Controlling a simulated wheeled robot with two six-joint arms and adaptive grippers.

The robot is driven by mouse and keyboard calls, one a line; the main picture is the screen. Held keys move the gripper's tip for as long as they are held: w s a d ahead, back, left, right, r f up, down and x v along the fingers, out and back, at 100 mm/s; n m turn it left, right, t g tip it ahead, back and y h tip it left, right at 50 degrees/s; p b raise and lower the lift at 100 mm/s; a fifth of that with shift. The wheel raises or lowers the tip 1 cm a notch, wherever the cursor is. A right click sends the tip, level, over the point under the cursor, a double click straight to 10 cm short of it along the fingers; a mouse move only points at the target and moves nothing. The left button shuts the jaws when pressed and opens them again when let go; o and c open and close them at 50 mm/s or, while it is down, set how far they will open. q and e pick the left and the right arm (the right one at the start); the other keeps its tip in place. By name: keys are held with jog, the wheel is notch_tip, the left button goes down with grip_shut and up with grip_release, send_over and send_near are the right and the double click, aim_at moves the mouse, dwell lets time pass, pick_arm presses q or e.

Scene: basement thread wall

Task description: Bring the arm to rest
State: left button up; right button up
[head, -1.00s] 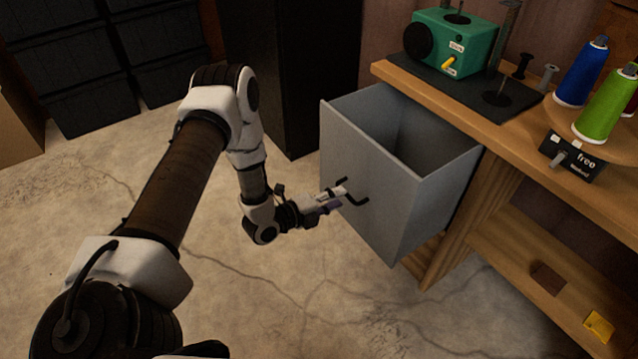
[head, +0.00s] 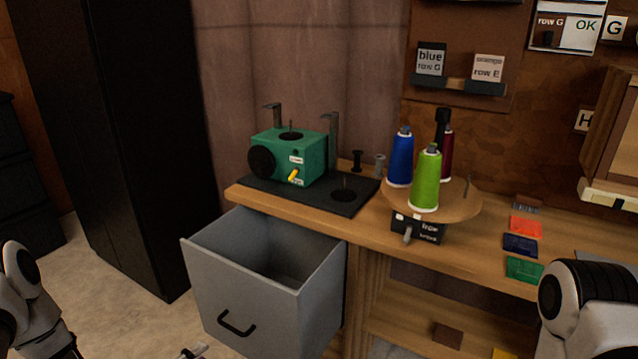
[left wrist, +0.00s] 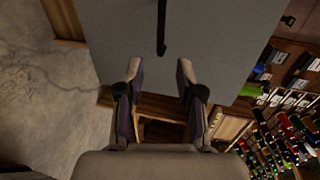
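My left gripper (left wrist: 159,78) is open in the left wrist view, with its two fingers apart and nothing between them. The grey drawer front (left wrist: 215,30) lies beyond the fingertips, and its black handle (left wrist: 161,28) is ahead of the gap, apart from the fingers. In the head view the drawer (head: 262,300) is pulled out and looks empty inside as far as I see; its handle (head: 236,326) is free. Only a tip of my left gripper (head: 192,352) shows at the bottom edge, below and left of the handle. My right gripper is out of view; part of my right arm shows at the lower right.
The wooden bench (head: 470,250) holds a green machine (head: 295,155) on a dark mat and a round stand (head: 462,205) with blue, green and dark red thread cones. Coloured cards lie at the right. A black cabinet (head: 150,140) stands left. Some floor (head: 120,300) is bare.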

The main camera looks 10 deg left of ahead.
pick_arm(q)
jog(key=s+d+f+n+g, duration=0.1)
jog(key=s+d+f+g, duration=0.2)
jog(key=d, duration=0.4)
jog(key=s+d+f+n+g, duration=0.1)
jog(key=s+d+f+g, duration=0.25)
jog(key=d, duration=0.35)
jog(key=s+a+f+n+g+y, duration=0.2)
jog(key=s+n+g+y, duration=0.15)
jog(key=s+n, duration=0.6)
jog(key=s+a+f+n+g+y, duration=0.25)
jog(key=s+n+g, duration=0.25)
jog(key=s+n, duration=0.45)
notch_tip(320, 180, up, 17)
jog(key=w+n+p, duration=0.1)
jog(key=w+p, duration=0.1)
jog(key=p, duration=1.5)
jog(key=shift+n, duration=0.3)
